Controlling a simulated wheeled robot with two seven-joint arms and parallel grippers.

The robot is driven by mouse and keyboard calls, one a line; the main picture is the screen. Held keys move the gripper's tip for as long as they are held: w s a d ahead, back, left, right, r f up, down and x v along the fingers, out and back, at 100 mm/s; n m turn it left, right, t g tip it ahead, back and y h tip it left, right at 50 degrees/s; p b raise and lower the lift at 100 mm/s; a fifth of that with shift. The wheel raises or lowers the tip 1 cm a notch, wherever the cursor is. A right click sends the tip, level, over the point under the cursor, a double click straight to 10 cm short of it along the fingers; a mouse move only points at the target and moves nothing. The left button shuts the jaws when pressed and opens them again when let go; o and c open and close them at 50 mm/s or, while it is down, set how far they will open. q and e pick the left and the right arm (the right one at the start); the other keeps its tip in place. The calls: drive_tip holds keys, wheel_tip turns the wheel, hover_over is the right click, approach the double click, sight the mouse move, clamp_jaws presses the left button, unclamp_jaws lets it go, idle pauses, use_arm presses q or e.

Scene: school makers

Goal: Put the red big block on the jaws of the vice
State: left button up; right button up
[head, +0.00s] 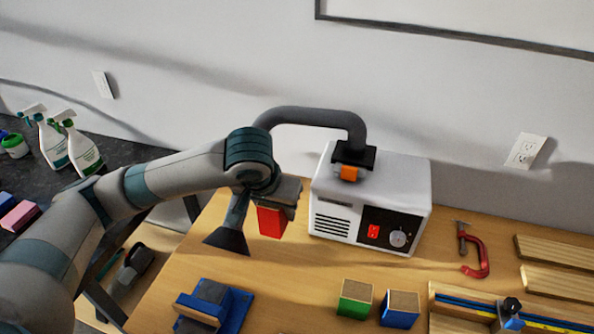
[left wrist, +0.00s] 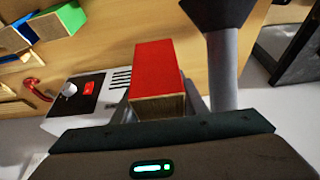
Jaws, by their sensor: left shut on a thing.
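The red big block (head: 271,221) hangs from my left gripper (head: 284,192), which is shut on its upper end. The block is above the wooden table, just left of the white machine. In the left wrist view the red block (left wrist: 158,72) points away from the gripper, showing its red face and a wood-coloured end. The blue vice (head: 236,306) stands at the table's near left edge, lower in the head view and apart from the block; its jaws show grey on top. My right gripper is in no view.
A dark extractor funnel (head: 228,238) hangs close left of the block; its grey hose arches behind. The white machine (head: 392,180) stands just right. Green (head: 355,299) and blue (head: 400,309) blocks lie right of the vice. A red clamp (head: 477,258) lies farther right.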

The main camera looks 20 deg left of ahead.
use_arm(q)
drive_tip(key=s+f, duration=0.3)
drive_tip(key=f, duration=0.7)
drive_tip(key=shift+s+a, duration=0.1)
